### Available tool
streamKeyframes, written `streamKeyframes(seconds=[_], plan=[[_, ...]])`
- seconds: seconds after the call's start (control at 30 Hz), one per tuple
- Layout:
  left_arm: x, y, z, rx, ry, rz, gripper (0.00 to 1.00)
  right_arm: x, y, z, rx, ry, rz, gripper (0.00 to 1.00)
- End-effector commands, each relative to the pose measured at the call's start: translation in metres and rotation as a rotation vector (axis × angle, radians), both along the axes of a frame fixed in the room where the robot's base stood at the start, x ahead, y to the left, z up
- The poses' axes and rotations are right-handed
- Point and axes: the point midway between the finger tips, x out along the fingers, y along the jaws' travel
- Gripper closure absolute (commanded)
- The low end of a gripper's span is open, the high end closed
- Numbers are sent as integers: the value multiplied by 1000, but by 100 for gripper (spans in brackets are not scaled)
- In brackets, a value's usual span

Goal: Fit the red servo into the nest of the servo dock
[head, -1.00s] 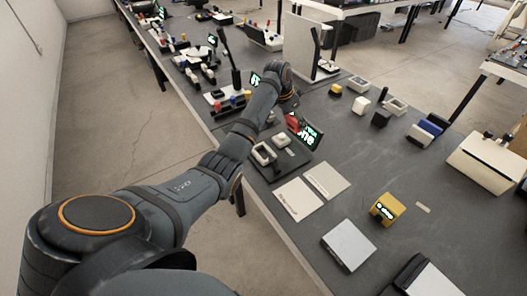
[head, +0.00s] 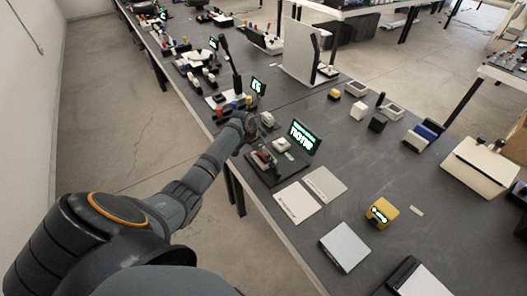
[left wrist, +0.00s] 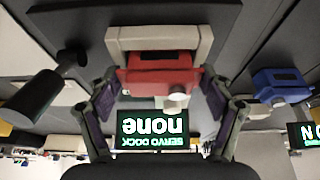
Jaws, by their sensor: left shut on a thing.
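The red servo (left wrist: 160,78) is between the two fingers of my left gripper (left wrist: 160,92) in the left wrist view. In the head view the red servo (head: 264,156) shows just below my left gripper (head: 256,140), over the dock's nest. The nest is a beige frame (left wrist: 160,38) right behind the servo in the left wrist view. How deep the servo sits in it I cannot tell. The servo dock (head: 278,175) is a dark base with a screen (head: 302,138). In the left wrist view that screen (left wrist: 152,128) reads "SERVO DOCK none", upside down. My right gripper is not in view.
A blue servo-like block (left wrist: 280,85) is at the right in the left wrist view. A pale ring-like part (head: 281,145) is on the dock beside the nest. Flat pale plates (head: 298,203) and a yellow block (head: 381,213) lie nearer. The bench between them is mostly clear.

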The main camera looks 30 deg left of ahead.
Motion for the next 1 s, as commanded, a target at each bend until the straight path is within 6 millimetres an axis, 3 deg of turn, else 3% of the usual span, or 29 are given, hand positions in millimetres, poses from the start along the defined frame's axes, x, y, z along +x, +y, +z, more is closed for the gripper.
streamKeyframes(seconds=[0.13,0.17,0.3,0.73,1.0], plan=[[1,0,0,0,-2,-1,57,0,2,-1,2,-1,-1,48],[0,0,0,0,-1,-1,17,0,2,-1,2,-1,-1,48],[0,0,0,0,-1,-1,0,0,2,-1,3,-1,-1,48],[-2,2,8,3,-2,0,0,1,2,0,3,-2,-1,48],[-24,12,64,7,-4,-2,0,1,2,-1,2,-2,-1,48]])
